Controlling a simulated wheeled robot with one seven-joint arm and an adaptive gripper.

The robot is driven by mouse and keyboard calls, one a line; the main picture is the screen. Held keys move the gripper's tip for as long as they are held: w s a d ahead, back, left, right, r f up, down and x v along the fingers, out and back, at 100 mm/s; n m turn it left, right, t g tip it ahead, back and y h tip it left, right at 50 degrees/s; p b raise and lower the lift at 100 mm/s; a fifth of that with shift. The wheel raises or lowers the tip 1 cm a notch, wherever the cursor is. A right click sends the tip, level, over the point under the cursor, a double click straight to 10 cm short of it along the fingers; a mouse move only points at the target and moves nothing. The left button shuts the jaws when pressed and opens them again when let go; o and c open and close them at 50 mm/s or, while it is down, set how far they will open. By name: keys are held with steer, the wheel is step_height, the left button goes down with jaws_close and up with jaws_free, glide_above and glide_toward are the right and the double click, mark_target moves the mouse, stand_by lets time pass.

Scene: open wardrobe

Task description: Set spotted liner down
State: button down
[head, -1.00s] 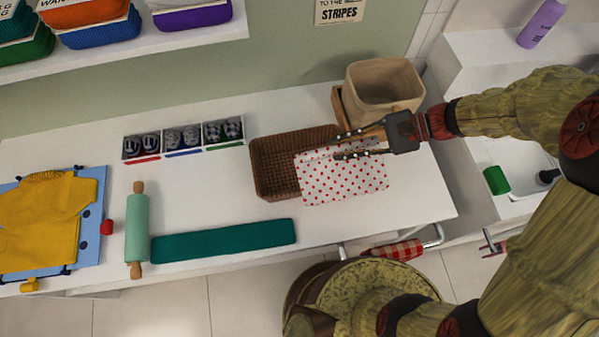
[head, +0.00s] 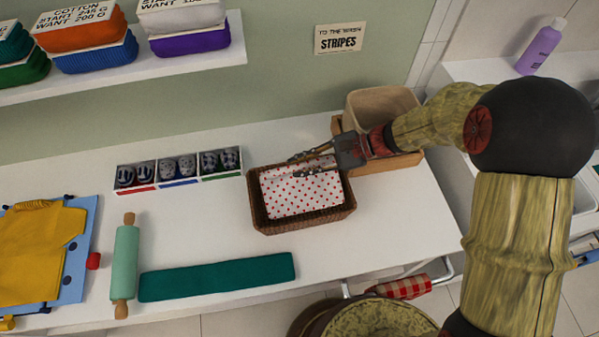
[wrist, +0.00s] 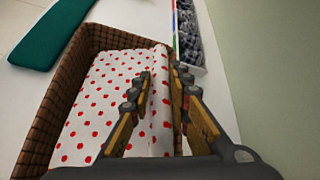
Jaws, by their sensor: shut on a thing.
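The spotted liner (head: 300,193), white with red dots, lies inside the brown woven basket (head: 262,222) on the white counter. In the wrist view the liner (wrist: 105,90) spreads within the basket walls (wrist: 48,125), with a raised fold along its right edge. My gripper (head: 300,165) reaches in from the right over the basket's back side. In the wrist view my gripper (wrist: 160,78) is shut on the fold of the liner near the basket rim. The liner's far edge under the fingers is partly hidden.
A beige fabric bin in a wooden tray (head: 385,108) stands right of the basket, below my arm. A box of rolled socks (head: 180,168) is at the left. A folded teal cloth (head: 217,277) and a green rolling pin (head: 125,265) lie in front.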

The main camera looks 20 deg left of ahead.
steer(key=shift+w+a+f, duration=0.1)
steer(key=shift+a+f, duration=0.1)
steer(key=shift+f, duration=0.05)
steer(key=shift+w+a+f+b, duration=0.15)
steer(key=shift+f+b, duration=0.7)
steer(key=shift+f, duration=0.85)
steer(key=shift+f, duration=0.2)
steer(key=c, duration=1.7)
jaws_free()
steer(key=shift+o, duration=0.2)
steer(key=shift+d+r, duration=0.25)
steer(key=shift+r, duration=0.2)
steer(key=p+v, duration=0.3)
steer(key=v, duration=0.8)
steer(key=shift+w+d, duration=0.1)
steer(key=shift+d, duration=0.1)
